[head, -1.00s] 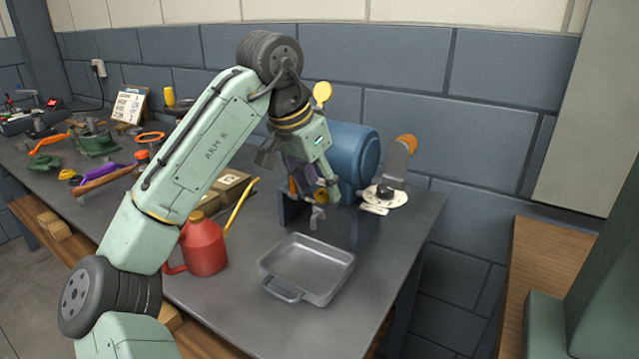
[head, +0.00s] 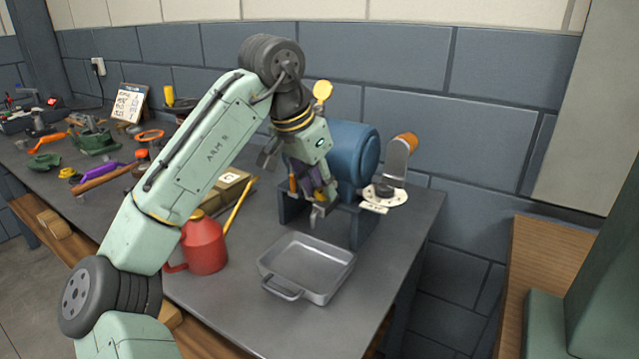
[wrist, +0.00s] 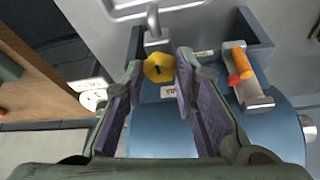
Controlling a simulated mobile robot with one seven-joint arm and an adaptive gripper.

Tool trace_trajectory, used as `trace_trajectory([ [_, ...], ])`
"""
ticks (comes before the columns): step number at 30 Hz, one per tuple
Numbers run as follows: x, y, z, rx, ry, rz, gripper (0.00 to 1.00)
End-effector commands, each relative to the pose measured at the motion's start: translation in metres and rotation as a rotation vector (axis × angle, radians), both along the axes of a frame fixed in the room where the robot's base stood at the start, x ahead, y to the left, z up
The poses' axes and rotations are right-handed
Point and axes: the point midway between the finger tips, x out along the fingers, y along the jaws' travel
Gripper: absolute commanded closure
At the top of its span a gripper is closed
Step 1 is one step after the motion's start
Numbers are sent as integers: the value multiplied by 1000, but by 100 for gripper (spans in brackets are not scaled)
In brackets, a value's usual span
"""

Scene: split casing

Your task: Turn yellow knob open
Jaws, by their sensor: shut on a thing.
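The yellow knob (wrist: 158,68) has a short dark mark on its face and sits on the end of the blue tank (head: 352,157), just above a grey spout (wrist: 152,24). My gripper (wrist: 158,72) has its purple-padded fingers on both sides of the knob, shut on it. In the head view my gripper (head: 312,190) is in front of the tank, and its fingers hide the knob. The spout (head: 317,215) points down below them.
A grey metal pan (head: 306,270) stands on the bench below the spout. A red oil can (head: 204,245) is to its left. An orange-handled lever (wrist: 240,65) is beside the knob on the tank. A round cream plate (head: 395,198) is right of the tank.

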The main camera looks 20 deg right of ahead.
Motion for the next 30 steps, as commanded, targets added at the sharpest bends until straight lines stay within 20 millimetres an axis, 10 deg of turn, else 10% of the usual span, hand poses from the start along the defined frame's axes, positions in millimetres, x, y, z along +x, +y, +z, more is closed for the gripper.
trace_trajectory([
  [14,-1,-1,0,0,0,65,100],
  [30,-4,-4,4,1,-2,515,100],
])
